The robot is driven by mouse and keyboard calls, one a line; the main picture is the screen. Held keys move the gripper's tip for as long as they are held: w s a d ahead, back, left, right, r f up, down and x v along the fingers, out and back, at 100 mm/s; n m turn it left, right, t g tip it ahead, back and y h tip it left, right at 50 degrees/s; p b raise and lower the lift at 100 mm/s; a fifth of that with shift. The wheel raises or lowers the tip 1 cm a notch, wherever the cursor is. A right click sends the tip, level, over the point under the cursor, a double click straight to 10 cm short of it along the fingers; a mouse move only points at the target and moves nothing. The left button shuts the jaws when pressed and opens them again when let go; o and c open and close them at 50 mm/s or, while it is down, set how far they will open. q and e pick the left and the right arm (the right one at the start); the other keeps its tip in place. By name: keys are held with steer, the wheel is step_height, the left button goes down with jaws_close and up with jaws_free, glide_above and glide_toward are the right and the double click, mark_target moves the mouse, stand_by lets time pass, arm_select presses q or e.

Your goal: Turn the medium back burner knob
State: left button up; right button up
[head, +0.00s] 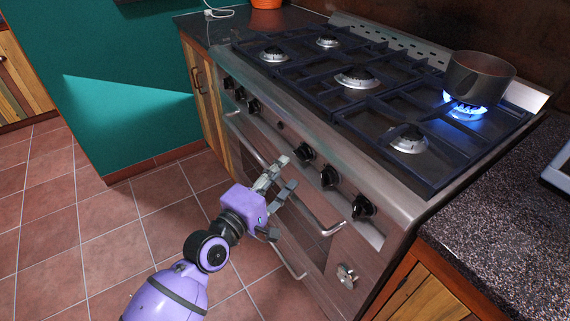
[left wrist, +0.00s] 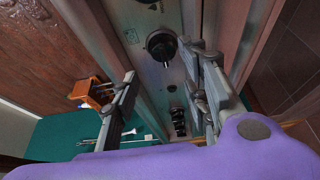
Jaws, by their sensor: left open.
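The stove front (head: 300,130) carries a row of several black knobs, three toward the left end and three toward the right. The three right-hand ones are a left knob (head: 305,151), a middle knob (head: 328,175) and a right knob (head: 363,206). No marking shows which one is the medium back burner knob. My left gripper (head: 284,174) is open and empty, in front of the panel near the left and middle of these knobs. In the left wrist view a large black knob (left wrist: 161,45) appears between and beyond the fingertips; contact cannot be told.
A dark pot (head: 480,78) stands on the back right burner, with a blue flame (head: 464,109) under it. Oven handles (head: 318,215) stick out below the knobs. A dark counter (head: 510,225) lies at the right. The tiled floor (head: 60,210) is clear at the left.

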mark_target(301, 153)
arm_select(q)
steer(key=x, duration=0.7)
steer(key=shift+w+d, duration=0.15)
steer(key=shift+w, duration=0.05)
steer(key=shift+c, duration=0.3)
